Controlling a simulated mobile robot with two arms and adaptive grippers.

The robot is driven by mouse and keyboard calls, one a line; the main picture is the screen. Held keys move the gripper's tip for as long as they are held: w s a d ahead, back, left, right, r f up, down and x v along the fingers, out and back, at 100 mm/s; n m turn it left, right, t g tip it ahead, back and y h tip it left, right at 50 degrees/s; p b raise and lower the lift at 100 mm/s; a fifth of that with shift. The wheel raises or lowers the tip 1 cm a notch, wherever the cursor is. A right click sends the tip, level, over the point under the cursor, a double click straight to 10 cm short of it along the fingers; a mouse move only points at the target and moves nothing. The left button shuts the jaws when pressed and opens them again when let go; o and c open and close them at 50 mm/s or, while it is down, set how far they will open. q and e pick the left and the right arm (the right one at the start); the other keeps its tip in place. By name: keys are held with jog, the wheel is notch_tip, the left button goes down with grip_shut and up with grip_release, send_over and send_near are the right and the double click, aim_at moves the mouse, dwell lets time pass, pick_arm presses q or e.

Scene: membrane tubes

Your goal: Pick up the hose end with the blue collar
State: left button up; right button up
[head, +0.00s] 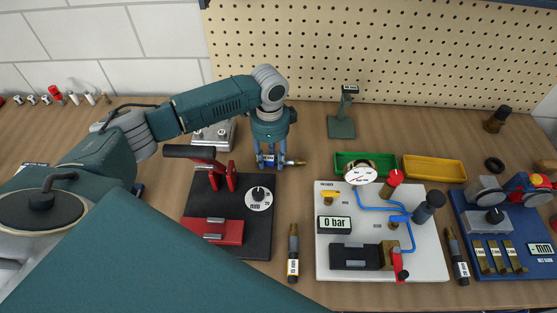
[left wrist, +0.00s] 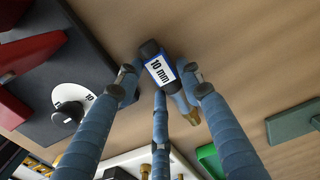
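The hose end with the blue collar (head: 292,162) lies on the wooden bench behind the black press board, its brass tip pointing right. In the left wrist view the hose end (left wrist: 160,70) shows a dark body, a blue-edged "10 mm" label and a brass tip. My left gripper (head: 270,163) points down over it, with blue fingers around it. In the left wrist view my left gripper's fingertips (left wrist: 163,83) stand on either side of the hose end with narrow gaps, so it looks open. The far finger partly overlaps the hose end. My right gripper is out of view.
A black board with a red press (head: 222,232) stands in front. A yellow-labelled hose end (head: 293,252) and another dark hose end (head: 457,255) flank the white gauge panel (head: 432,262). Green (head: 340,170) and yellow (head: 434,179) bins stand behind it. A green stand (head: 341,127) is behind.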

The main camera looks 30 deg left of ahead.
pick_arm(q)
grip_shut()
jog(key=shift+r, duration=0.1)
